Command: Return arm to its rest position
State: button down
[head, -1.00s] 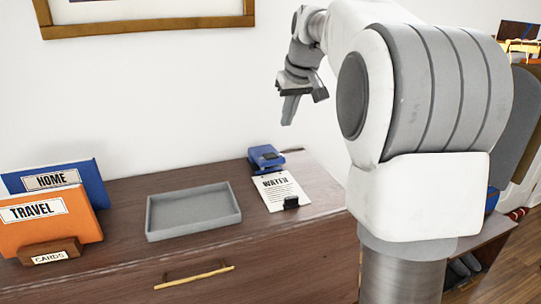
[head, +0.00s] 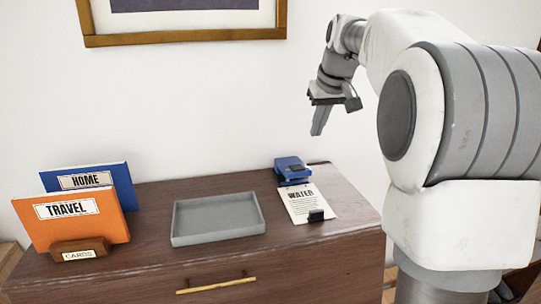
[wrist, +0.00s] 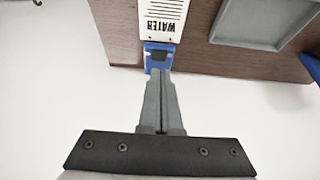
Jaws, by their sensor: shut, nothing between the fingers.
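My gripper (head: 318,121) is shut and empty, pointing down in the air above the back right part of the wooden cabinet, in front of the white wall. In the wrist view its fingers (wrist: 155,82) are together, with nothing between them. My arm reaches in from the right of the head view, bent, with the forearm raised.
On the cabinet top (head: 160,205) are a blue hole punch (head: 291,168), a paper marked WATER (head: 304,203) with a black clip, an empty grey tray (head: 218,237), and orange TRAVEL (head: 80,225) and blue HOME (head: 120,190) folders in a CARDS holder. A framed picture (head: 185,38) hangs above.

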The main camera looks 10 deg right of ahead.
jog(key=s+a+f, duration=0.1)
jog(key=s+a, duration=0.4)
jog(key=s, duration=0.3)
jog(key=s+a+f, duration=0.1)
jog(key=s+a, duration=0.3)
jog(key=s, duration=0.4)
jog(key=s+a+f, duration=0.4)
jog(key=s+f, duration=0.5)
jog(key=s, duration=0.5)
jog(key=shift+a+f, duration=0.15)
jog(key=shift+f, duration=0.25)
